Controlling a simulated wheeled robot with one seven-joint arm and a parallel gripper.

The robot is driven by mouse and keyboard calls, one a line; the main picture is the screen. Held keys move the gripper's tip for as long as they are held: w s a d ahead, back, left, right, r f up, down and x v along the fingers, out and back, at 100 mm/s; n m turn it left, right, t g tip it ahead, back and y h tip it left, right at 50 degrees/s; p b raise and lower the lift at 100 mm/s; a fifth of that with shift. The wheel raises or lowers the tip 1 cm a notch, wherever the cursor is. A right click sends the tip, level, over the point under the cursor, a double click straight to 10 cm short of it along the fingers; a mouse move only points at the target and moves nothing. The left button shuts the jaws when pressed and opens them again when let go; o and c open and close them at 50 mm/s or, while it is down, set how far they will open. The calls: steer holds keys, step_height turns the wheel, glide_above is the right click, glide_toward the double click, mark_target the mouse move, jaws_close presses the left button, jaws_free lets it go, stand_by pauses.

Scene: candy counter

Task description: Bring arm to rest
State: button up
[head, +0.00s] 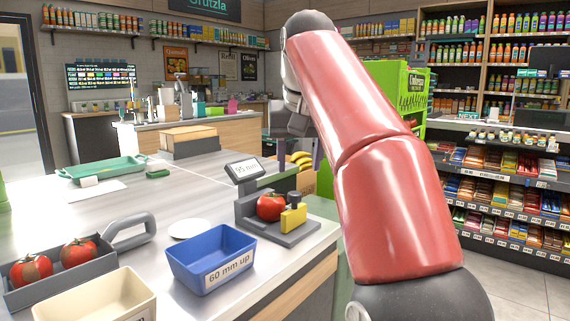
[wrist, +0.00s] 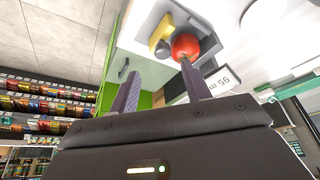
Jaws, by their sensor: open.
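My red arm rises at the right of centre in the head view and bends over at the top. My gripper (wrist: 160,88) is open in the wrist view, its two dark fingers apart with nothing between them. In the head view it is mostly hidden behind the arm. Beyond the fingers in the wrist view, a red tomato (wrist: 185,46) rests on a grey measuring device. The tomato (head: 271,207) also shows in the head view, on the device (head: 283,236) beside a yellow block (head: 293,217). The gripper is apart from the tomato.
A blue bin (head: 195,278) marked "60 mm up" stands left of the device. A cream bin (head: 90,312) and a grey handled tray (head: 55,290) with two tomatoes are at front left. A green tray (head: 102,169) lies farther back. Shelves (head: 515,195) line the right.

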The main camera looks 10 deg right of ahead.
steer(key=s+f+n, duration=0.1)
steer(key=s+f, duration=1)
steer(key=f, duration=0.4)
steer(key=s+a+f+t, duration=0.1)
steer(key=s+f, duration=1)
steer(key=f, duration=0.4)
steer(key=shift+s+a+f+n+y, duration=0.25)
steer(key=shift+n+y, duration=0.05)
steer(key=shift+n, duration=0.1)
